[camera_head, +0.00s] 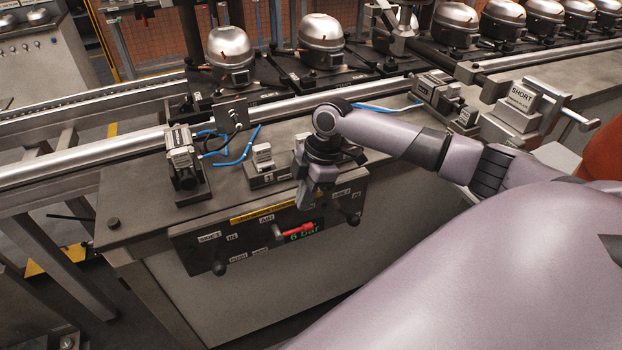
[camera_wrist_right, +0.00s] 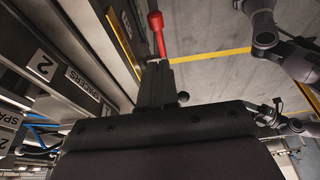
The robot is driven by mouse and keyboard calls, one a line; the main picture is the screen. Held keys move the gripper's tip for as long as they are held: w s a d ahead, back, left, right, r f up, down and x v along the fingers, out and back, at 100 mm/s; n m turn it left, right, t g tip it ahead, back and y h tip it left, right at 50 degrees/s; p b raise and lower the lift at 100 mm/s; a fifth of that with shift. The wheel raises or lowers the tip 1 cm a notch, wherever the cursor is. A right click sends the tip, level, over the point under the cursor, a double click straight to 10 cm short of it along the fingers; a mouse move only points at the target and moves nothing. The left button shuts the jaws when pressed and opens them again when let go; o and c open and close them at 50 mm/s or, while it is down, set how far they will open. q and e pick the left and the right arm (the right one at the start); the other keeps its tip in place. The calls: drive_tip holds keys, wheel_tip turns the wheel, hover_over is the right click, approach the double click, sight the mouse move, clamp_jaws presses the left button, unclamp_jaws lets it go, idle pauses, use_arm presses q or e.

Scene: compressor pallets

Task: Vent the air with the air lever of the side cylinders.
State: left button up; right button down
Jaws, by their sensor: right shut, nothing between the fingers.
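The air lever (camera_head: 297,232) is a red handle on the dark front panel (camera_head: 200,245) of the station, below the AIR label and above a green "6 bar" reading. It lies roughly sideways, tilted slightly. The side cylinders (camera_head: 184,158) (camera_head: 438,92) stand on the table by the rail. My left gripper does not show in the head view.
Round black knobs (camera_head: 219,268) jut from the panel. Small labelled blocks (camera_head: 263,158) stand on the table behind my gripper. Silver compressors (camera_head: 230,50) sit on pallets behind the rail (camera_head: 90,154). A SHORT-labelled block (camera_head: 522,98) stands at right. Floor lies open before the panel.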

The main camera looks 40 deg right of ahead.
sight(300, 228)
drive_tip(key=x, duration=0.3)
drive_tip(key=d+x, duration=0.1)
drive_tip(key=x, duration=0.1)
drive_tip(key=shift+a+f, duration=0.1)
drive_tip(key=shift+f, duration=0.45)
drive_tip(key=shift+s+d+f, duration=0.1)
drive_tip(key=shift+d+f, duration=0.15)
drive_tip(key=shift+f, duration=0.15)
drive_tip(key=shift+r, duration=0.15)
